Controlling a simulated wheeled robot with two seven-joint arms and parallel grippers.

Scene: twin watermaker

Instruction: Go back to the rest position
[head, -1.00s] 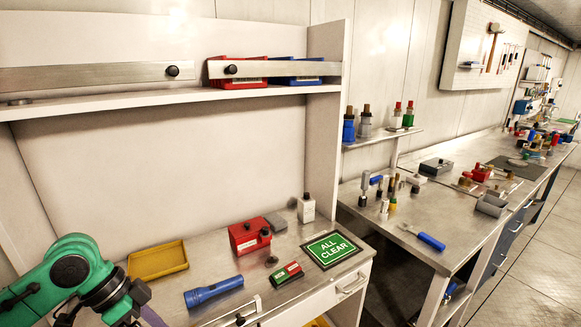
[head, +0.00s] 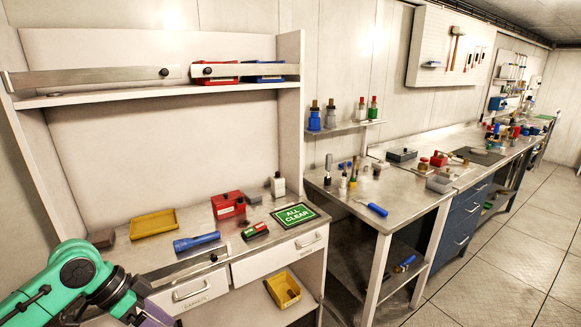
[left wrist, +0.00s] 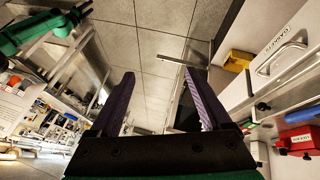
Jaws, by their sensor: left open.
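My left arm comes in at the lower left of the head view, green and black, in front of the near desk (head: 190,262). In the left wrist view my left gripper (left wrist: 162,98) is open and empty. Its two dark fingers stand apart with bare floor showing between them. In the head view its fingers are mostly cut off by the lower edge. My right gripper is not in the head view. A green arm link of mine shows at the upper left of the left wrist view.
On the desk are a yellow tray (head: 153,223), blue flashlight (head: 197,242), red box (head: 228,205) and ALL CLEAR sign (head: 296,215). A yellow bin (head: 284,290) sits below. A drawer (left wrist: 285,50) is beside my left gripper. Floor (head: 500,270) at right is clear.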

